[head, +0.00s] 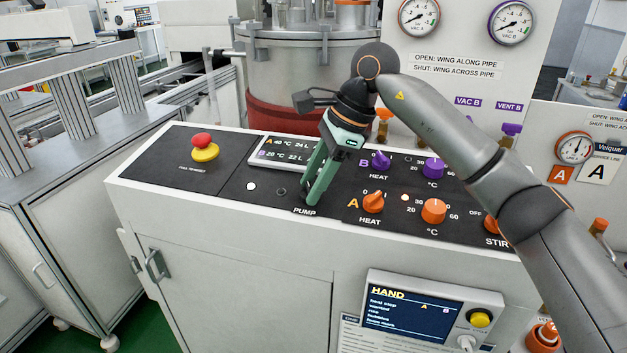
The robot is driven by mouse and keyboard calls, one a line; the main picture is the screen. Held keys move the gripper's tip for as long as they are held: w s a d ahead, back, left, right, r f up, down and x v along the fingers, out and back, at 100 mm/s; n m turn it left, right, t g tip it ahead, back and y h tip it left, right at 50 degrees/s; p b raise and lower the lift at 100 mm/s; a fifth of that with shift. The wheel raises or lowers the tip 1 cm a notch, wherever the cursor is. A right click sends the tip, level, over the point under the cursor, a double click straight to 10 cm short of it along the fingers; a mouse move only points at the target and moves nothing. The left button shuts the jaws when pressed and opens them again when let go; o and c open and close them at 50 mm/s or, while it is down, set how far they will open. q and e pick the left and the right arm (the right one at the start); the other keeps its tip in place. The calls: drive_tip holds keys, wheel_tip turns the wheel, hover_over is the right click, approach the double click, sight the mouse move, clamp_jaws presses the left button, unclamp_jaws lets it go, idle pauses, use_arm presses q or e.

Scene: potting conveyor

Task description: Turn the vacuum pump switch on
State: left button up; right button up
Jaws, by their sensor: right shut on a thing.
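The vacuum pump switch is mostly hidden behind the fingers of my right gripper (308,197), just above the PUMP label (304,211) on the black control panel (225,190). My right gripper has green fingers, points down and is shut on the switch; its arm comes in from the right. How the switch is turned cannot be made out. My left gripper is not in view.
Left of the fingers are a small white lamp (251,186), a display (284,150) and a red-and-yellow emergency stop (204,147). To the right are the orange A heat knob (373,201), purple B heat knob (381,161) and other knobs. A steel vessel (300,75) stands behind.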

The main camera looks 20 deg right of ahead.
clamp_jaws()
